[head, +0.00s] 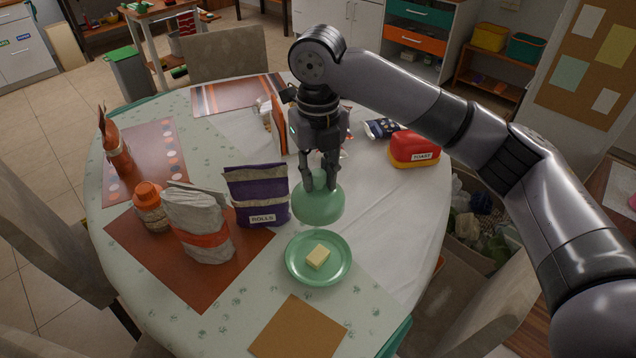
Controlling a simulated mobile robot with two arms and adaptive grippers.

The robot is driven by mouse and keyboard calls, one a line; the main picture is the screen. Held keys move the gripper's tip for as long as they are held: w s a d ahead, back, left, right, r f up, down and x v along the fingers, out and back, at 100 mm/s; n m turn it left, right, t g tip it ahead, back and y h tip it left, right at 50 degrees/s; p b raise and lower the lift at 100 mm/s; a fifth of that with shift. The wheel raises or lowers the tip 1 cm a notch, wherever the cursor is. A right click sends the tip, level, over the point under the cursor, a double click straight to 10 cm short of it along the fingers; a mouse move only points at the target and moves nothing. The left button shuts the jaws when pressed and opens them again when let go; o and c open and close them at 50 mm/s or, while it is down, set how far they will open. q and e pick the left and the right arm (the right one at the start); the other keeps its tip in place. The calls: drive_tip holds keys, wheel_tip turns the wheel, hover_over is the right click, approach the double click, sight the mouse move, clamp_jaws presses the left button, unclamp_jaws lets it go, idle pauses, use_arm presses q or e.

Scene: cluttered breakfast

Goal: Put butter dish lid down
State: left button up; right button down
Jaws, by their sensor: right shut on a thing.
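My right gripper (321,184) points down over the table and is shut on the top of the green domed butter dish lid (319,207). The lid is just behind the green butter dish plate (292,270) in the picture. I cannot tell whether the lid touches the table or hangs just above it. A yellow block of butter (318,257) lies uncovered on the plate. My left gripper is not in view.
A purple rolls bag (262,190) stands close left of the lid, with a grey bag (198,225) beyond it. The tabletop (390,225) right of the plate is clear.

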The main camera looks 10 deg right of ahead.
idle(0.4)
drive_tip(key=shift+s+d+f+b, duration=0.1)
drive_tip(key=shift+s+d+b, duration=0.1)
drive_tip(key=shift+d+b, duration=0.2)
drive_tip(key=s+d+n+b, duration=0.4)
drive_tip(key=s+d+b, duration=0.3)
drive_tip(key=s+d, duration=0.35)
drive_tip(key=shift+n, duration=0.3)
drive_tip(key=f, duration=0.6)
drive_tip(key=f+b, duration=0.1)
drive_tip(key=f, duration=0.6)
drive_tip(key=s+f+b, duration=0.1)
drive_tip(key=f, duration=0.6)
drive_tip(key=shift+w+f, duration=0.1)
drive_tip(key=shift+f, duration=0.05)
drive_tip(key=shift+a+f, duration=0.1)
drive_tip(key=shift+f, duration=0.05)
drive_tip(key=c, duration=1.5)
unclamp_jaws()
drive_tip(key=shift+o, duration=0.8)
